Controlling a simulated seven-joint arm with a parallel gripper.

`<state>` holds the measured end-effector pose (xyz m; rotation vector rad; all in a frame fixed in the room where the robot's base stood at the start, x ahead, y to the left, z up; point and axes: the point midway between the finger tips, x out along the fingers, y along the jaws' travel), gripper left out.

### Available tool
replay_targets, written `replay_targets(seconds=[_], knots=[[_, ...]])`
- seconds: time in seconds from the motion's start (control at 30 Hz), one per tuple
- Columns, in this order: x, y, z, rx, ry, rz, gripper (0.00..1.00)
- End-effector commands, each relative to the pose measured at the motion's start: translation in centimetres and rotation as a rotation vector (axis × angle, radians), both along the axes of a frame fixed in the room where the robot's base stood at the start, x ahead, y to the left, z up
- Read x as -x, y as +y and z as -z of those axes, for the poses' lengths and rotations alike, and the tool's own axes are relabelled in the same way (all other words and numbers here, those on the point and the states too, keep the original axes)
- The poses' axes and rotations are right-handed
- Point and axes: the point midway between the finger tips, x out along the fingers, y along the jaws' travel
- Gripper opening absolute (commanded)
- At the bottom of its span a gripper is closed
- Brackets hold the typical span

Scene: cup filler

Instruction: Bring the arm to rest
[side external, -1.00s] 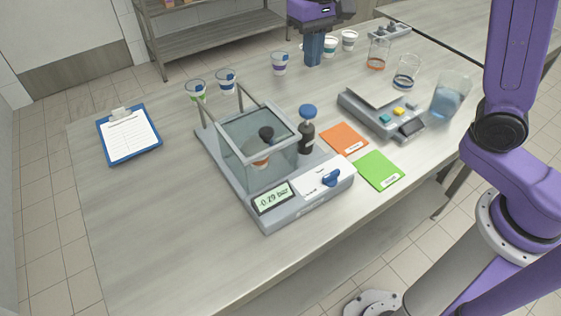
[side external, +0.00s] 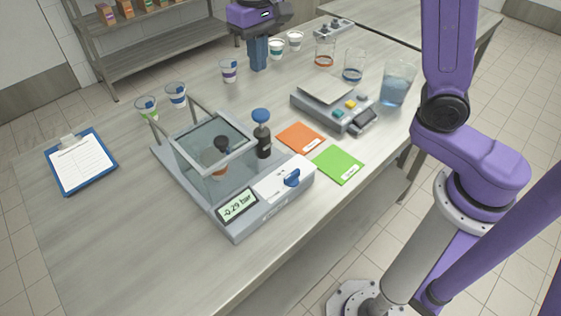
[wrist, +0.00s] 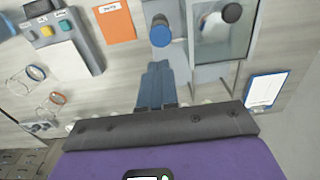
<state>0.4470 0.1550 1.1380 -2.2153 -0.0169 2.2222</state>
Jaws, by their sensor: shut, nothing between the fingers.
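My gripper (side external: 258,67) hangs over the far part of the bench, its blue fingers together and pointing down, with nothing between them. In the wrist view the fingers (wrist: 157,66) lie side by side. In the side view they stand between a purple-banded cup (side external: 229,71) and a white cup (side external: 277,49). I cannot tell the height of the fingertips above the bench.
A glass chamber (side external: 190,172) with a cup inside stands on a grey unit; its display (side external: 237,207) reads -0.29 bar. A blue-topped bottle (side external: 263,140), scale (side external: 325,92), beakers (side external: 353,66), a pitcher (side external: 396,88) and a clipboard (side external: 81,164) surround it. The front-left bench is clear.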

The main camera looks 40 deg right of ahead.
Motion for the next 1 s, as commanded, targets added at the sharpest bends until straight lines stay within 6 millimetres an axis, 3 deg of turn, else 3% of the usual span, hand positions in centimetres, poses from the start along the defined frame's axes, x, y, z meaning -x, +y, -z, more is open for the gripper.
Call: replay_targets(seconds=[0.17, 0.47, 1.0], knots=[[2.0, -0.1, 0.2, 0.000, -0.003, -0.084, 0.00], [9.1, -1.2, 1.4, -0.002, -0.012, -0.361, 0.00], [22.7, -6.9, 4.7, -0.007, -0.027, -0.870, 0.00]])
